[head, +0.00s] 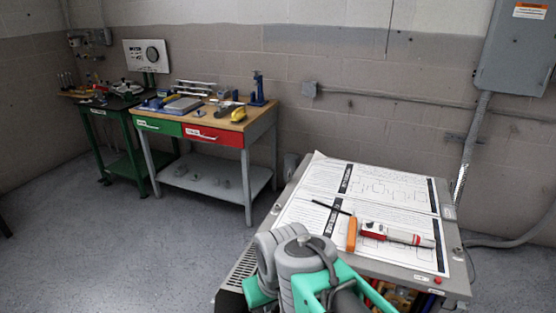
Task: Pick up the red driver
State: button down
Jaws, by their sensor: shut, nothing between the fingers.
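A red and white tool (374,230) lies on the papers on the grey cabinet top, at the right of the head view. A pale cylinder with red bands extends from its right side. It is the reddest tool there, but I cannot tell for sure that it is the red driver. An orange handle (351,234) lies just left of it. A thin black rod (330,208) lies up and left of the handle; I cannot tell whether they are joined. My grey and teal arm is folded at the bottom, in front of the cabinet. My gripper's fingers are not visible.
The papers cover much of the cabinet top (459,285). A small red knob (438,280) sits near its front right corner. A workbench (259,117) with red and green drawers and several tools stands against the back wall, beside a green cart (131,150). Floor between is clear.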

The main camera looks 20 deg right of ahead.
aim_at(393, 234)
jog(key=u, duration=2.45)
jog(key=k, duration=1.2)
jog(key=z, duration=1.2)
jog(key=i, duration=0.5)
jog(key=z, duration=0.05)
